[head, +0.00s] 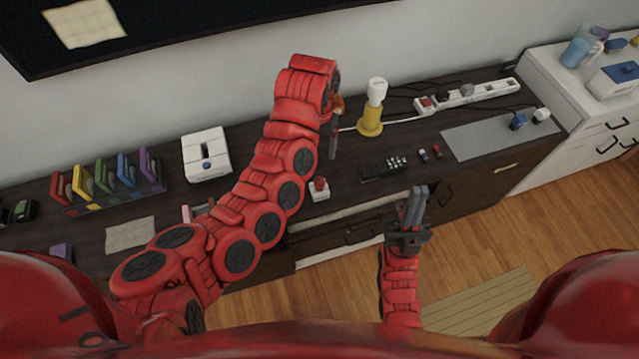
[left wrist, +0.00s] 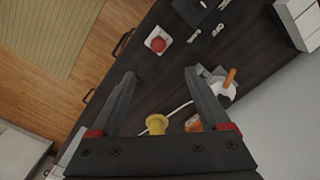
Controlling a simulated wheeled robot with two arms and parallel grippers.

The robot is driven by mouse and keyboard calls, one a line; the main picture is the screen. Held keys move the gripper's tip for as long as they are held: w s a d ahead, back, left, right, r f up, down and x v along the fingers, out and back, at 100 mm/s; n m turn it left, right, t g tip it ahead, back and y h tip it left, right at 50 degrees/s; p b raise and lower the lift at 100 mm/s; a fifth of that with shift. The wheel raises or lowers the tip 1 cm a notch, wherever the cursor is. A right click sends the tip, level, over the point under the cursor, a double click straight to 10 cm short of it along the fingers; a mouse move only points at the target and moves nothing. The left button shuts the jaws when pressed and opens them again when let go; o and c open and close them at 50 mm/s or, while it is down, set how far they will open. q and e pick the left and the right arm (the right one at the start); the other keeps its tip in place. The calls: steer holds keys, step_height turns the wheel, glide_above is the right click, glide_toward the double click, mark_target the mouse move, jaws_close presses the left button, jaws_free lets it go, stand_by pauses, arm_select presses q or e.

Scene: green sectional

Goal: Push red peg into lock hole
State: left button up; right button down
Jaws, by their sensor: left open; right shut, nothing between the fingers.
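A white block (head: 319,195) with a red round-topped peg (head: 320,183) standing up from it sits near the front edge of the dark cabinet. In the left wrist view, the red peg (left wrist: 158,44) and the white block (left wrist: 151,36) lie beyond the fingertips. The hole itself is hidden under the red top. My left gripper (head: 333,145) is open above the cabinet, behind and slightly right of the block, apart from it. In the left wrist view, my left gripper (left wrist: 160,76) has nothing between its fingertips. My right gripper (head: 416,192) is shut and empty in front of the cabinet.
A yellow-based lamp (head: 370,122), black remote (head: 382,168) and power strip (head: 465,95) stand right of the left gripper. A white item with an orange part (left wrist: 227,86) shows near one finger in the wrist view. A white box (head: 206,155) stands left.

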arm_select(q)
glide_above(319, 179)
step_height(319, 179, down, 6)
step_height(319, 179, down, 5)
steer(key=shift+w+r+p, duration=0.1)
steer(key=shift+r+p, duration=0.1)
steer(key=shift+p, duration=0.5)
steer(key=shift+f+p, duration=0.55)
steer(key=shift+s+f+p, duration=0.25)
steer(key=shift+f+p, duration=0.2)
steer(key=shift+f, duration=1.7)
jaws_close()
